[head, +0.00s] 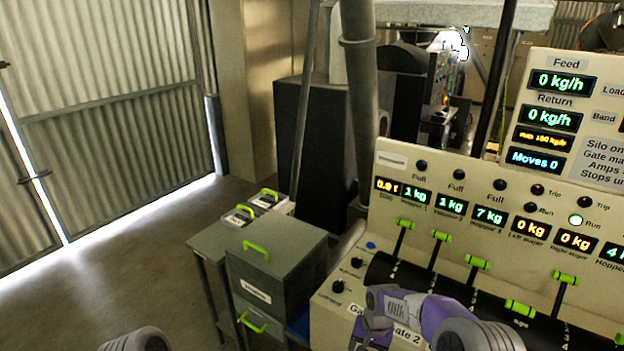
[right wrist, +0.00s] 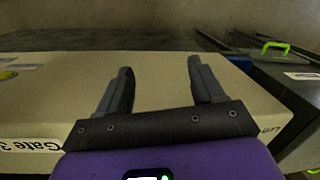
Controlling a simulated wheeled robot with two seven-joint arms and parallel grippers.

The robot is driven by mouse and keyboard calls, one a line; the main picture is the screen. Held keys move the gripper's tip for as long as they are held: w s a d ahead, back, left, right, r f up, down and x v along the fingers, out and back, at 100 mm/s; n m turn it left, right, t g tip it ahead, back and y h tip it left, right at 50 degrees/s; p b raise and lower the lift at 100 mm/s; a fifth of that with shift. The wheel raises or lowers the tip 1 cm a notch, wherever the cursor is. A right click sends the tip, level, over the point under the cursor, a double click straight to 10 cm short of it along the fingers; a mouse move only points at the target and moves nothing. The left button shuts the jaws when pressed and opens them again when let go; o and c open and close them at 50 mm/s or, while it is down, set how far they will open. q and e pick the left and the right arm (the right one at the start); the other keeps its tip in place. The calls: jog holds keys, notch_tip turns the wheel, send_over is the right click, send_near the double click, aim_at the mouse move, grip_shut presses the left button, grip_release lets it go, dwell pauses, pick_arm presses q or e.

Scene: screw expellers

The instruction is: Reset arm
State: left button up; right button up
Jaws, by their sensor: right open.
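My right arm (head: 440,310) reaches in at the bottom right of the head view, in front of the beige control console (head: 335,318). In the right wrist view my right gripper (right wrist: 160,72) has its two dark fingers spread wide, with nothing between them. Beneath and beyond the fingers lies the beige console top, with a "Gate 3" label (right wrist: 28,145) at the left. My left arm (head: 137,340) shows only as a rounded grey link at the bottom edge of the head view; its gripper is out of view.
The console carries a row of green-handled levers (head: 441,236) and lit displays (head: 490,215). A grey cabinet (head: 275,262) with green handles stands to its left, beside a small table (head: 200,245). Open floor (head: 125,270) lies left, before a corrugated door (head: 110,90).

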jog(key=s+a+f+n+y, duration=0.1)
jog(key=s+a+f+y, duration=0.15)
jog(key=s+f, duration=1)
jog(key=s+a+f, duration=0.2)
jog(key=s+f, duration=0.2)
jog(key=s, duration=0.9)
jog(key=shift+s+t, duration=0.4)
jog(key=shift+c, duration=0.4)
